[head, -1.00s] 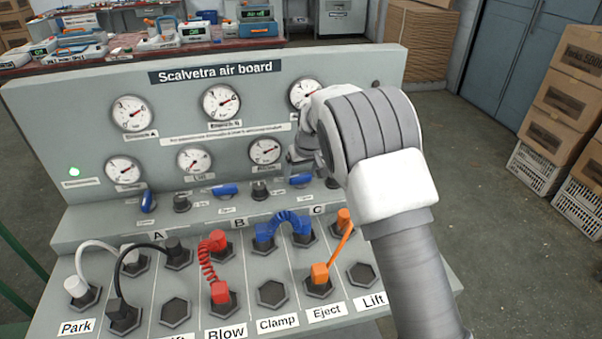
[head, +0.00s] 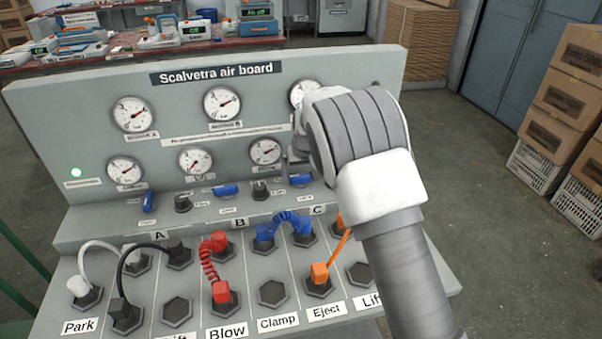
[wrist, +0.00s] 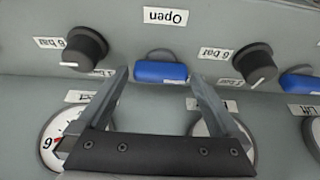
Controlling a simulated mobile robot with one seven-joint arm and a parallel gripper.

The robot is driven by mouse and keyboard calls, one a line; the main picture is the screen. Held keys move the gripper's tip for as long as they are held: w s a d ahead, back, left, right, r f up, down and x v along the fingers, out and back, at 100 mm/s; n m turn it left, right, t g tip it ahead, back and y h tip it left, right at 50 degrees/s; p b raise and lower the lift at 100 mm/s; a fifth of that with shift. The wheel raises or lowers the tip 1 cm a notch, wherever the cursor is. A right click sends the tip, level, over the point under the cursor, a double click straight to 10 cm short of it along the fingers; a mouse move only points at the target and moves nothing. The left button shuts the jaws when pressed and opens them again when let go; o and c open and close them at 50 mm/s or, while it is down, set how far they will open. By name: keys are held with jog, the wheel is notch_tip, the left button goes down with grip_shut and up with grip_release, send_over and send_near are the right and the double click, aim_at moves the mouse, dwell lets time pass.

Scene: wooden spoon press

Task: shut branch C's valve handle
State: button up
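Branch C's blue valve handle (head: 301,180) lies crosswise on the air board, right of branch B's blue handle (head: 225,190). Branch A's blue handle (head: 148,202) stands more upright. In the wrist view, which is upside down, one blue handle (wrist: 160,72), apparently C's, lies near an "Open" label (wrist: 165,16). My gripper (wrist: 160,80) is open, its two fingers apart, with this handle between and just beyond the tips. Contact with it is not visible. In the head view my wrist hides the fingertips and part of the board.
Dark knobs marked 6 bar (wrist: 84,47) (wrist: 254,63) flank the handle. Gauges (head: 265,151) sit above the handle row. Below are hoses, including a blue one (head: 285,222) and an orange one (head: 340,246). Boxes (head: 562,105) stand at the right.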

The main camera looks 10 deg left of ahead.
jog(key=shift+r, duration=0.1)
jog(key=p+v, duration=0.1)
jog(key=v, duration=1.6)
jog(key=shift+s, duration=0.15)
jog(key=shift+d, duration=0.1)
